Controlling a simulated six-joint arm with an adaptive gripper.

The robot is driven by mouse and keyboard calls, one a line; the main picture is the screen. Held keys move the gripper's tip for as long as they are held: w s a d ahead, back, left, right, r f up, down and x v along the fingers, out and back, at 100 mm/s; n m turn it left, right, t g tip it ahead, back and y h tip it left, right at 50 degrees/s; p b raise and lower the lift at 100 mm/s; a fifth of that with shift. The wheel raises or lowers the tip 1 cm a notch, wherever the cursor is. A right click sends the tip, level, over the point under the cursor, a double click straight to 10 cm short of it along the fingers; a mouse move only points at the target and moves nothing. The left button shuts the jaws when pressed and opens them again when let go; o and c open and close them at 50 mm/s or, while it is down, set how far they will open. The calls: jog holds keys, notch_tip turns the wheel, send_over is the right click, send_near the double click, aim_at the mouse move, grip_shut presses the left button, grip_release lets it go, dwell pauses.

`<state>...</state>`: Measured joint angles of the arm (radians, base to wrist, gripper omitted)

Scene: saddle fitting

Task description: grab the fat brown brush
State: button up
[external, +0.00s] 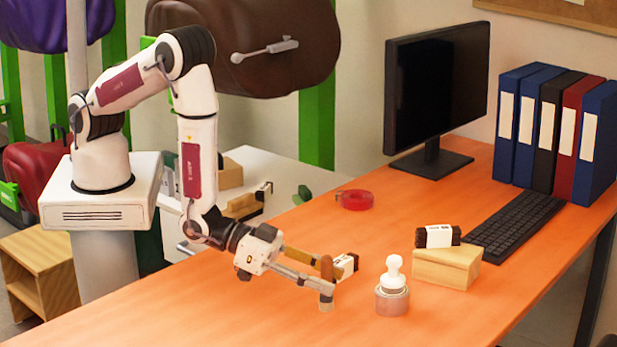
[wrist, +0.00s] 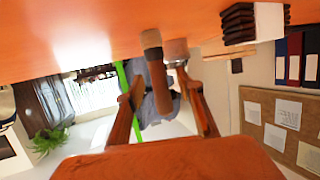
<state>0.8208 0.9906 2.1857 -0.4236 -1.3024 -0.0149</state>
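The fat brown brush (external: 326,268) stands upright on the orange table, with its brown handle up and a pale beige lower end on the tabletop. In the wrist view, which is upside down, the brush (wrist: 158,85) hangs between the two fingers. My gripper (external: 322,272) is low over the table with its fingers on either side of the handle. In the wrist view my gripper (wrist: 160,92) is open, with small gaps visible beside the handle. The near finger hides part of the brush in the external view.
A jar with a white knob (external: 393,290) stands close on the right. A dark block with a white label (external: 347,265) lies just behind the fingers. A wooden block (external: 447,268) bears a similar dark block (external: 438,236). The table front is clear.

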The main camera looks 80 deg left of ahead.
jog(key=shift+w+d+f, duration=0.1)
jog(key=shift+w, duration=0.2)
grip_shut()
dwell(0.5)
jog(key=shift+r, duration=5)
